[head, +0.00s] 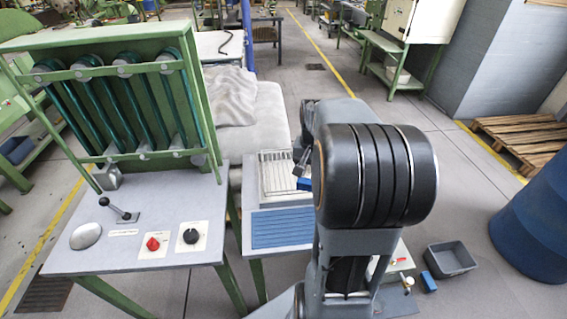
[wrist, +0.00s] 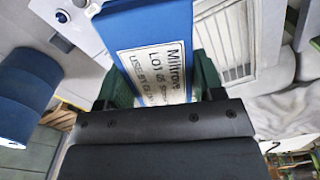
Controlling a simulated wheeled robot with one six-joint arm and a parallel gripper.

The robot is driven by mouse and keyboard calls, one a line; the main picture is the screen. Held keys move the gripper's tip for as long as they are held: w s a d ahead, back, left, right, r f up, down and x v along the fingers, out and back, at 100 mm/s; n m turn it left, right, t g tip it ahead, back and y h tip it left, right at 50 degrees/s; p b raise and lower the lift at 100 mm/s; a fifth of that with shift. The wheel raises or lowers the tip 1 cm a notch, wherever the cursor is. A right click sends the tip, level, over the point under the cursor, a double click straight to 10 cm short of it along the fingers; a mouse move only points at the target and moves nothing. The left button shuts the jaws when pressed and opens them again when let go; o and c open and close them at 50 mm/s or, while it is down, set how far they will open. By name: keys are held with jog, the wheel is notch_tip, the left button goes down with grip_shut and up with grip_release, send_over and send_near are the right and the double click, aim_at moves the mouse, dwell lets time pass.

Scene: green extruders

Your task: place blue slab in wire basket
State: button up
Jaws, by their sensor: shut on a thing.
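The blue slab (wrist: 145,28) fills the middle of the wrist view, with a white printed label facing the camera. My gripper (wrist: 158,85) is shut on it, with green fingers at its two sides. In the head view a small blue part of the slab (head: 304,184) shows beside my arm, at the right side of the wire basket (head: 270,180). The basket is a pale, shallow wire piece on the table; my arm hides its right part. In the wrist view the basket (wrist: 237,45) lies right of the slab. I cannot tell the height of the slab above it.
A blue ribbed mat (head: 283,228) lies in front of the basket. A green-framed control stand (head: 140,230) with a lever and knobs is at left. A grey bin (head: 450,258) and a small blue box (head: 428,281) sit at lower right, near a blue drum (head: 535,225).

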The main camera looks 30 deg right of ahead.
jog(key=w+f+p, duration=0.1)
jog(key=w+f, duration=0.2)
jog(key=w, duration=0.6)
send_over(285, 175)
jog(key=f, duration=0.5)
jog(key=shift+s+f+p, duration=0.2)
jog(key=shift+f+p, duration=0.2)
jog(key=shift+w+f, duration=0.2)
jog(key=shift+f, duration=1.55)
jog(key=shift+f, duration=0.1)
jog(key=shift+f, duration=0.15)
jog(key=o, duration=1.2)
jog(key=shift+c, duration=0.2)
